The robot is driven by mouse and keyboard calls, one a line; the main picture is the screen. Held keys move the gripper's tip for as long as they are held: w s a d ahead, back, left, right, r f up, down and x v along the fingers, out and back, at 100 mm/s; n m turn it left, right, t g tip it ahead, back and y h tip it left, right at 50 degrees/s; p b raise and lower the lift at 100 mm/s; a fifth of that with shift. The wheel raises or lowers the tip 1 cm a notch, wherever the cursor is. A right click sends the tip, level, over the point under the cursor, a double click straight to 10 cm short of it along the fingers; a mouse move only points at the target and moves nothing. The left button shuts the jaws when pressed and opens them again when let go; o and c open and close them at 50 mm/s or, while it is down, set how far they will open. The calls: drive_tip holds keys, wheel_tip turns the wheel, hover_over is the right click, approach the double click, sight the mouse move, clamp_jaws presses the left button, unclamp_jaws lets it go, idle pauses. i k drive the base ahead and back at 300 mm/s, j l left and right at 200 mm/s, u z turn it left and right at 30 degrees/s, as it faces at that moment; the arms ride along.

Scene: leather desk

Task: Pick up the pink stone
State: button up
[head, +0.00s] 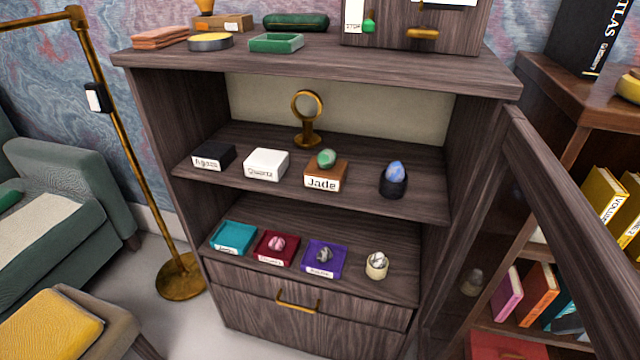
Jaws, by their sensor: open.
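The pink stone (277,243) is small and rounded. It rests on a dark red labelled tray (264,256) on the lower shelf of the open cabinet. The tray's label is too small to read surely. My gripper is not in the head view.
A teal tray (233,237) lies left of the red one, and a purple tray (324,258) with a grey stone lies right, near a pale cup (377,265). The upper shelf (240,186) is above. The cabinet's glass door (540,220) stands open at right. A brass lamp (132,150) stands left.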

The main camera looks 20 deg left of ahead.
sight(277, 243)
drive_tip(key=k+l+u, duration=0.25)
drive_tip(key=k, duration=0.8)
drive_tip(key=k+j+u, duration=0.25)
drive_tip(key=k, duration=0.75)
drive_tip(key=j+u, duration=0.15)
drive_tip(key=i+j+u, duration=0.2)
drive_tip(key=j, duration=0.15)
drive_tip(key=i+j+u, duration=0.25)
drive_tip(key=i+j, duration=0.55)
drive_tip(key=i+j+u, duration=0.1)
drive_tip(key=i, duration=0.35)
drive_tip(key=i+j, duration=0.2)
drive_tip(key=i, duration=0.3)
drive_tip(key=u, duration=0.05)
